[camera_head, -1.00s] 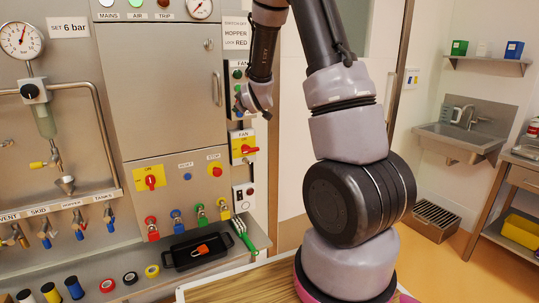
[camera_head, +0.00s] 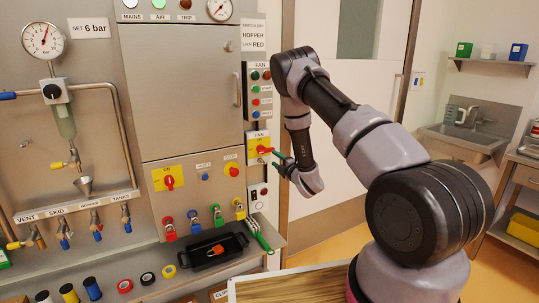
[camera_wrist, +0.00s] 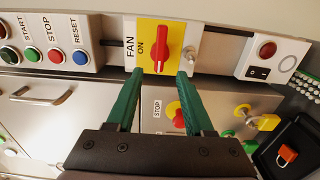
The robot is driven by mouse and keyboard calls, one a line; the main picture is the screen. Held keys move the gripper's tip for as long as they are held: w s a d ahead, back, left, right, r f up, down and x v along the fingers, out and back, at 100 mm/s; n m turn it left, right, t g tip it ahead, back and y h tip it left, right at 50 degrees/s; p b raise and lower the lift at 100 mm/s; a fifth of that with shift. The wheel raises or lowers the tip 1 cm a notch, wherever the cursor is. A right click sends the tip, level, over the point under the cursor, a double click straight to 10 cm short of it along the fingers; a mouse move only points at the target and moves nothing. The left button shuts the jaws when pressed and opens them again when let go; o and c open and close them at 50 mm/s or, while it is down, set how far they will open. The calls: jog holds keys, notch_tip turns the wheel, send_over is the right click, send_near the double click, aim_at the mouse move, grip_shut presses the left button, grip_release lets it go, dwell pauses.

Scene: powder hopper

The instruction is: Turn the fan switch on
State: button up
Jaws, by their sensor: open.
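The fan switch is a yellow plate (camera_head: 253,141) with a red handle (camera_head: 264,149), on a narrow panel right of the cabinet door. In the head view the handle lies about level, pointing right. The wrist view shows the red handle (camera_wrist: 162,45) close up, with "FAN" and "ON" printed to its left; the handle lies crosswise to the ON mark. My gripper (camera_wrist: 158,76) is open and empty, its two green fingers apart and just short of the handle, one toward each side. In the head view my gripper (camera_head: 277,158) is just right of the switch; contact cannot be told.
A button column (camera_head: 254,88) is above the switch and a small rocker-switch box (camera_head: 258,195) below it. A main yellow-red switch (camera_head: 168,178) and padlocks are to the left. A black tray (camera_head: 212,250) sits on the shelf. Right of the panel is open room.

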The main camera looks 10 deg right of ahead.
aim_at(265, 152)
jog(key=x, duration=0.8)
jog(key=shift+w, duration=0.1)
jog(key=shift+a, duration=0.1)
grip_shut()
